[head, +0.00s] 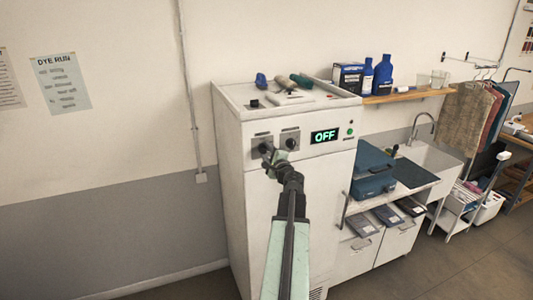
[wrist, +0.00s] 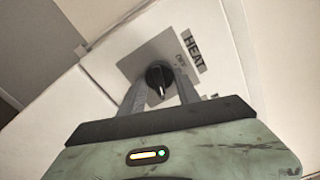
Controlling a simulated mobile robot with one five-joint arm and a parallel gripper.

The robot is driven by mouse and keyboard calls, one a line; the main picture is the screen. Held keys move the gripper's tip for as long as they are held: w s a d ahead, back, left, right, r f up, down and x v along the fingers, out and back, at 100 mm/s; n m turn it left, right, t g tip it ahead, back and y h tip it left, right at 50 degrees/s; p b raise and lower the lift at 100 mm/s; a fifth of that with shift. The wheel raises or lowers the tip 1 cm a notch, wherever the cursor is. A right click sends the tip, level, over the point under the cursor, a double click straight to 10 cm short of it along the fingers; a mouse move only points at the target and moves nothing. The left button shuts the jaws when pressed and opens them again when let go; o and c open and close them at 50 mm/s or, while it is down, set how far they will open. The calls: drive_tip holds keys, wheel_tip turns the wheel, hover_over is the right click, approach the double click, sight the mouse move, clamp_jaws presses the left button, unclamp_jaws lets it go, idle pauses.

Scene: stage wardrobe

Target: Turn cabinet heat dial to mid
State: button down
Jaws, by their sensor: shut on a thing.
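The white cabinet (head: 229,150) has two dark dials on grey plates on its upper front. The heat dial (wrist: 157,74) is a round black knob with a pale pointer mark, beside the word HEAT in the wrist view. The mark points toward my gripper's palm. My gripper (head: 267,152) is at the left dial in the head view and partly hides it. In the wrist view its two grey fingers (wrist: 159,86) are on either side of the heat dial, shut on it. The cabinet's display (head: 325,136) reads OFF in green.
A second dial (head: 290,143) sits close to the right of my gripper. A green light (head: 350,132) is right of the display. Several small tools lie on the cabinet top. A blue case (head: 373,174) stands on the counter at right. The floor at left is clear.

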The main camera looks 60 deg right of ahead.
drive_tip(key=shift+m, duration=1)
drive_tip(key=c, duration=0.9)
unclamp_jaws()
drive_tip(key=shift+w, duration=0.1)
drive_tip(key=v, duration=0.8)
drive_tip(key=shift+w, duration=0.1)
